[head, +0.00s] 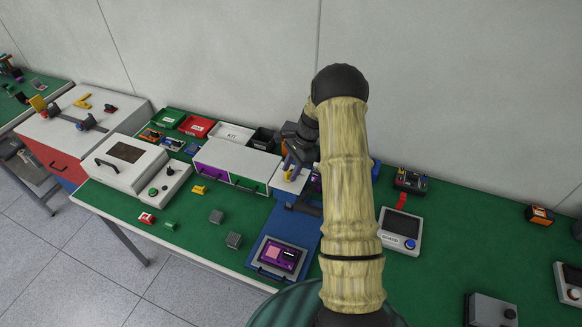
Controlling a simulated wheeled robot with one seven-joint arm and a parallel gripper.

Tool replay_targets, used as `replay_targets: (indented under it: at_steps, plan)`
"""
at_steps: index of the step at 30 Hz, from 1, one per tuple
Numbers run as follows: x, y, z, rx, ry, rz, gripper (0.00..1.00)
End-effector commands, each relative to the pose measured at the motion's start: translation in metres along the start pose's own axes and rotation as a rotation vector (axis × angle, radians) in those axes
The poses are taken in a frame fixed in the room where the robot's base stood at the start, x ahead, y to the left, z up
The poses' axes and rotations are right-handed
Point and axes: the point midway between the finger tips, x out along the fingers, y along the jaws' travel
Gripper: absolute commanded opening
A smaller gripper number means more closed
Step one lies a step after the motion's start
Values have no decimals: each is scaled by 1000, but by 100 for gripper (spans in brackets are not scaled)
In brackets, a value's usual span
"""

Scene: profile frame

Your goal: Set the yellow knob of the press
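The press (296,228) stands near the middle of the green table, with a blue bed and a white front box (282,187). A small yellow spot, which seems to be the yellow knob (288,175), shows at the white box. Its setting is too small to read. My gripper (291,165) points down at the white box, very close to the knob. I cannot tell whether it touches the knob or whether its fingers are open. My arm hides the right side of the press.
A purple device (280,254) lies in a grey tray at the front of the blue bed. A white cabinet (236,160) with purple and green drawers stands left of the press. A grey console (401,232) with a blue button stands right of my arm. Loose grey blocks (234,240) lie front left.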

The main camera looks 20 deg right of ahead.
Motion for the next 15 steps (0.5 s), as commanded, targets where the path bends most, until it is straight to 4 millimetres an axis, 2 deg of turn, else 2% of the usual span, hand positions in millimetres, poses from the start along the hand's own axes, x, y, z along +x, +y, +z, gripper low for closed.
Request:
replay_targets:
  at_steps: [3, 4, 9, 15]
  plan:
    - [0, 0, 0, 0, 0, 0, 35]
    - [0, 0, 0, 0, 0, 0, 32]
    - [0, 0, 0, 0, 0, 0, 0]
    - [0, 0, 0, -2, 0, 1, 0]
